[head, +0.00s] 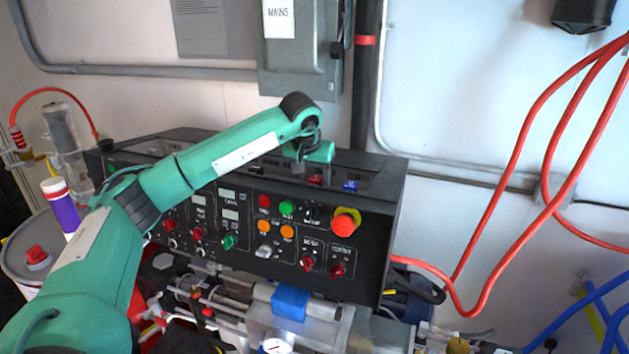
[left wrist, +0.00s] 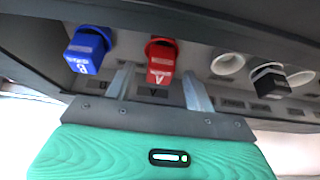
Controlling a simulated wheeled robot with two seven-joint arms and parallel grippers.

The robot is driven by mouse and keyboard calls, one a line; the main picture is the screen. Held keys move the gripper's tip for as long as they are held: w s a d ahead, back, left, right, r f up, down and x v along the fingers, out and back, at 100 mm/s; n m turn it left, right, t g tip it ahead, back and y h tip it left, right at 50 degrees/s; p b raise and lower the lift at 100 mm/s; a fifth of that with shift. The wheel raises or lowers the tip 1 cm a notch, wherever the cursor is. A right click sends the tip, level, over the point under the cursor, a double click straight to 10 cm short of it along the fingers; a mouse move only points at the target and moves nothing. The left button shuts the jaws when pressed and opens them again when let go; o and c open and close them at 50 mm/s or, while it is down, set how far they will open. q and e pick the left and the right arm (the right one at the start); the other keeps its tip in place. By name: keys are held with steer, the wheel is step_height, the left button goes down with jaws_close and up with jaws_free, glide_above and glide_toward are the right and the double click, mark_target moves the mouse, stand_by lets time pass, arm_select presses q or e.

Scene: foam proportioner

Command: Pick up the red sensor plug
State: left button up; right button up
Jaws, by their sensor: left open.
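The red sensor plug (head: 315,180) sits in the dark recessed top panel of the console, between the blue plug and my left gripper's fingers in the head view. In the left wrist view the red plug (left wrist: 161,58) shows between the two finger lines, with a pale letter on its face. My left gripper (head: 301,164) is over the panel, with its fingers apart and empty; they show in the left wrist view (left wrist: 160,76) on either side of the plug. I cannot tell whether the fingertips reach down beside it. My right gripper is not in view.
A blue plug (left wrist: 86,50) stands beside the red one, and a black plug (left wrist: 270,80) sits among white-rimmed sockets (left wrist: 227,64). The console front (head: 345,225) carries knobs and buttons. A grey mains box (head: 300,60) is on the wall behind. Red hoses (head: 515,170) hang at right.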

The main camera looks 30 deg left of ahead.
arm_select(q)
steer(key=shift+p+x, duration=0.3)
steer(key=shift+x, duration=0.75)
steer(key=shift+w+f, duration=0.15)
steer(key=shift+f, duration=0.1)
steer(key=c, duration=1.1)
steer(key=shift+o, duration=0.2)
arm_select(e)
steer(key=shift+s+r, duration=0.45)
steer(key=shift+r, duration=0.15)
arm_select(q)
steer(key=shift+r, duration=0.1)
steer(key=shift+r, duration=0.1)
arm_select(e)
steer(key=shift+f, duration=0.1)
